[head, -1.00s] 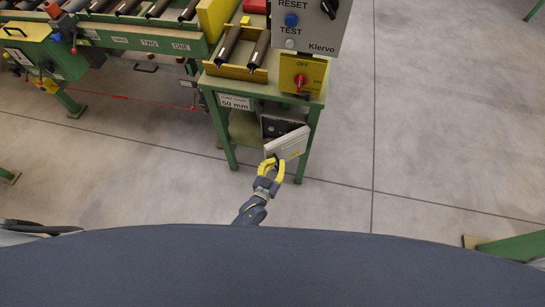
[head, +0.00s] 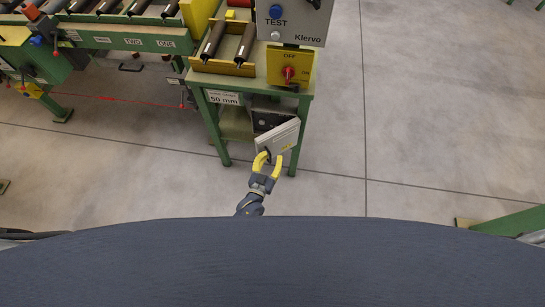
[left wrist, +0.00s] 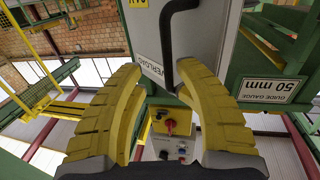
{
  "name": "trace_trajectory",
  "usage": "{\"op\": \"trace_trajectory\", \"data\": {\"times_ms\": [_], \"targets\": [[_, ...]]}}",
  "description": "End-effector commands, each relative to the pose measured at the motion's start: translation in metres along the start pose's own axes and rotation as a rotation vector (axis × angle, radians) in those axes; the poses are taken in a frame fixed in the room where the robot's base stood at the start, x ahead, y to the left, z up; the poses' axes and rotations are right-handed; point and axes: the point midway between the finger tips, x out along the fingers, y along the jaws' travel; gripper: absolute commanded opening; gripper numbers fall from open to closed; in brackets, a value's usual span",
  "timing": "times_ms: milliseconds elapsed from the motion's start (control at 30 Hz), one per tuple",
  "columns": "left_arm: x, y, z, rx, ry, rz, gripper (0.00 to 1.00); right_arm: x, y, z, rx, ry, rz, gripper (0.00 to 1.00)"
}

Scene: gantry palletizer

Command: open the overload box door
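The overload box door (head: 280,138) is a light grey panel low on the green stand. It stands swung out at an angle from the box (head: 268,119), whose dark inside shows behind it. In the left wrist view the door (left wrist: 205,30) carries an OVERLOAD label and a black bar handle (left wrist: 168,45). My left gripper (head: 267,158) has yellow fingers and is at the door's near lower side. In the left wrist view its fingers (left wrist: 158,72) are apart, with the lower handle end showing between the tips; contact cannot be told. My right gripper is not in view.
Above the box stand a yellow switch panel (head: 289,68) with a red knob and a grey control box (head: 292,20). A roller conveyor (head: 125,35) lies at the upper left. A green beam (head: 505,222) is at the right. The floor right of the stand is clear.

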Motion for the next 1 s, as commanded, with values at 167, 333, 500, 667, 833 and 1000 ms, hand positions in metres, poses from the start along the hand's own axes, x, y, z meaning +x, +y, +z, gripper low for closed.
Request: {"op": "trace_trajectory", "data": {"times_ms": [167, 333, 500, 667, 833, 1000], "targets": [[0.003, 0.002, -0.003, 0.0, 0.006, 0.002, 0.31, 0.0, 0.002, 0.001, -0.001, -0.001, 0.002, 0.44], [-0.004, 0.001, -0.003, 0.0, 0.006, 0.002, 0.31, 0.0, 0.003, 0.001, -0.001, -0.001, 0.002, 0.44], [-0.029, 0.001, -0.001, 0.0, 0.002, 0.001, 0.31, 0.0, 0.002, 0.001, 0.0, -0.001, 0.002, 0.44], [-0.059, 0.0, -0.001, 0.001, 0.001, 0.001, 0.31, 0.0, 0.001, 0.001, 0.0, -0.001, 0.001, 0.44], [-0.086, 0.0, 0.0, 0.0, 0.0, 0.0, 0.31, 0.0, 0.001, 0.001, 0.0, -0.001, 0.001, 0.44], [-0.106, 0.0, 0.0, -0.001, 0.0, 0.0, 0.31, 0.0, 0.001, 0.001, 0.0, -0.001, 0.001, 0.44]]}}
